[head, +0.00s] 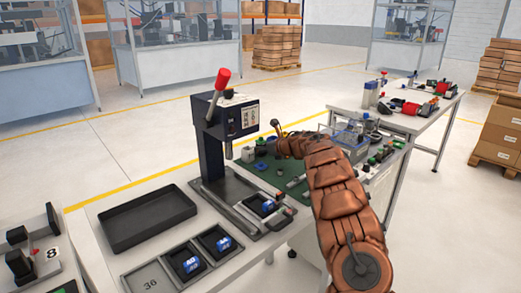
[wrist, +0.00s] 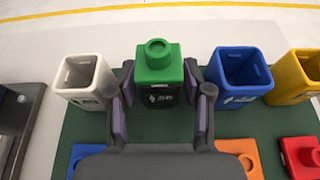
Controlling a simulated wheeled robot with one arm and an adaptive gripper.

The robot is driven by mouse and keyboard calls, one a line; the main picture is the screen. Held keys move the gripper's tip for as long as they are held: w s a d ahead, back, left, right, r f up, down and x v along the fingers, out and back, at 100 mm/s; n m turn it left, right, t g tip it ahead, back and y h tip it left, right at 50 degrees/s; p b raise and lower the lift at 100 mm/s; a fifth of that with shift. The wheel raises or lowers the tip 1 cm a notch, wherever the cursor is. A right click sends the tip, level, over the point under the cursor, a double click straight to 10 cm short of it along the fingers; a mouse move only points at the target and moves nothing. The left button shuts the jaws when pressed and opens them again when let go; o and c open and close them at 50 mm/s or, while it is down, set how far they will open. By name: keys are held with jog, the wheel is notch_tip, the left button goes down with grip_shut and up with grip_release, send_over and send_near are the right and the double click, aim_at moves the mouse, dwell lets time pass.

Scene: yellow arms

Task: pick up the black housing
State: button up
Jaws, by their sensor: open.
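The black housing (wrist: 163,94) stands on the green mat in the wrist view, with a green lid-like part (wrist: 158,62) on top and pale markings on its front. My gripper (wrist: 163,88) is open, with one finger at the left and one at the right of the housing. I cannot tell whether either finger touches it. In the head view my arm reaches over the green mat on the bench, and its end is too small there to make out the fingers or the black housing.
A white housing (wrist: 86,83) stands left of the black one. A blue housing (wrist: 238,75) and a yellow housing (wrist: 293,75) stand to the right. Orange and red parts (wrist: 301,157) lie nearer. A press (head: 215,140) and an empty black tray (head: 147,219) are on the bench.

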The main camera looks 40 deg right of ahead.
jog(key=shift+w+f, duration=0.1)
jog(key=shift+w, duration=0.05)
jog(key=c, duration=0.9)
